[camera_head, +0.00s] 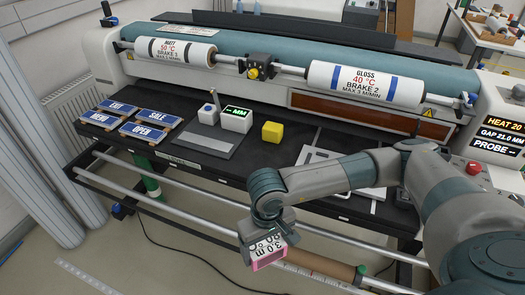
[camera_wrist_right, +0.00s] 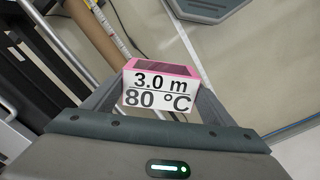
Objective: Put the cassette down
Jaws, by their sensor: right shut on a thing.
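The cassette (camera_head: 268,252) is a small white and pink block with black lettering, "3.0 m" and "80 °C" in the right wrist view (camera_wrist_right: 158,92). My right gripper (camera_head: 262,238) is shut on it, with a finger on each side, also in the right wrist view (camera_wrist_right: 155,98). It holds the cassette in the air in front of the machine's black table (camera_head: 255,168), low in the head view, over the area of the front rails. My left gripper is not in view.
On the table lie blue signs (camera_head: 139,132), a grey plate (camera_head: 205,146), a white block with a "MM" display (camera_head: 235,116), a yellow cube (camera_head: 272,132) and a white frame (camera_head: 315,157), partly hidden by my right arm. A brown roll (camera_head: 325,265) runs below the front edge.

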